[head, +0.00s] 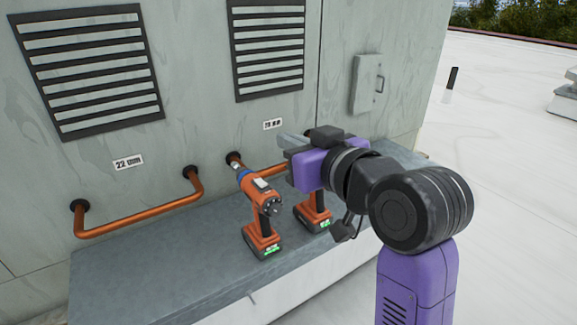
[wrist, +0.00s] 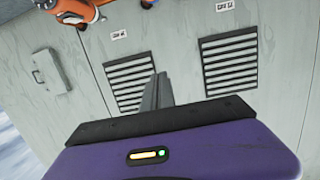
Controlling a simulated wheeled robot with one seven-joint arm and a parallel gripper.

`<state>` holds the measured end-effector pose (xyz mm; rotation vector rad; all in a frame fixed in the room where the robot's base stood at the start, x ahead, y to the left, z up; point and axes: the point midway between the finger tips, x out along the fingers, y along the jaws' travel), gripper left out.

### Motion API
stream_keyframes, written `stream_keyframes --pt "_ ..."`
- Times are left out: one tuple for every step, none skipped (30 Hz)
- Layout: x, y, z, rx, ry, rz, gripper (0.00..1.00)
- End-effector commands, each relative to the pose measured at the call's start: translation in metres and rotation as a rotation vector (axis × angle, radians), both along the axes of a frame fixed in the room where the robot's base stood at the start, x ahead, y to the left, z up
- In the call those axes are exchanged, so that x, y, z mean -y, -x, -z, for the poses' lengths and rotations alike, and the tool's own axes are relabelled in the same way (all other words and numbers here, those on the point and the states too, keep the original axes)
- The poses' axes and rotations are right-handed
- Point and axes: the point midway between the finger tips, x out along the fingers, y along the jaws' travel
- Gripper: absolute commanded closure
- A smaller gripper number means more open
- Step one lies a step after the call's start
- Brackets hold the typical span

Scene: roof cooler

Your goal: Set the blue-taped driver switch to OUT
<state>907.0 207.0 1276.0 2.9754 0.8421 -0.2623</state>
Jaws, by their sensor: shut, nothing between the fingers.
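An orange and black driver (head: 262,205) with a blue band near its nose stands upright on its battery on the grey ledge in the head view. Its switch position cannot be made out. A second orange driver (head: 312,217) stands to its right, its upper part hidden behind my gripper. My gripper (head: 284,138) is shut and empty, above and to the right of the blue-taped driver, apart from it. Its closed fingers show in the wrist view (wrist: 160,88) against the wall. An orange driver (wrist: 68,12) is cut off at the top there; which one, I cannot tell.
Copper pipes (head: 140,217) run along the wall behind the ledge (head: 170,275). Two louvred vents (head: 90,70) (head: 268,48) and a small grey box (head: 367,84) are on the wall. The ledge is bare left of the drivers.

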Motion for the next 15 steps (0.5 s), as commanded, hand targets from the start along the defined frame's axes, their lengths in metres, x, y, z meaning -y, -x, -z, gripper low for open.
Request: stream_keyframes --pt "-0.003 0.003 0.016 -0.049 0.029 -0.020 1.00" --pt "-0.005 0.005 0.024 -0.073 0.043 -0.030 1.00" --pt "-0.006 0.008 0.031 -0.099 0.062 -0.042 1.00" --pt "-0.006 0.010 0.036 -0.115 0.074 -0.049 1.00" --pt "-0.007 0.011 0.040 -0.127 0.084 -0.055 1.00" --pt "-0.007 0.013 0.044 -0.140 0.094 -0.061 1.00" --pt "-0.007 0.014 0.046 -0.148 0.101 -0.063 1.00" --pt "-0.007 0.015 0.048 -0.154 0.105 -0.065 1.00" --pt "-0.007 0.016 0.049 -0.158 0.110 -0.067 1.00" --pt "-0.007 0.016 0.050 -0.160 0.112 -0.068 1.00" --pt "-0.007 0.016 0.050 -0.161 0.114 -0.068 1.00" --pt "-0.007 0.016 0.050 -0.160 0.115 -0.068 1.00" --pt "-0.007 0.016 0.050 -0.160 0.115 -0.068 1.00" --pt "-0.007 0.016 0.050 -0.160 0.115 -0.068 1.00" --pt "-0.007 0.016 0.050 -0.159 0.115 -0.068 1.00"
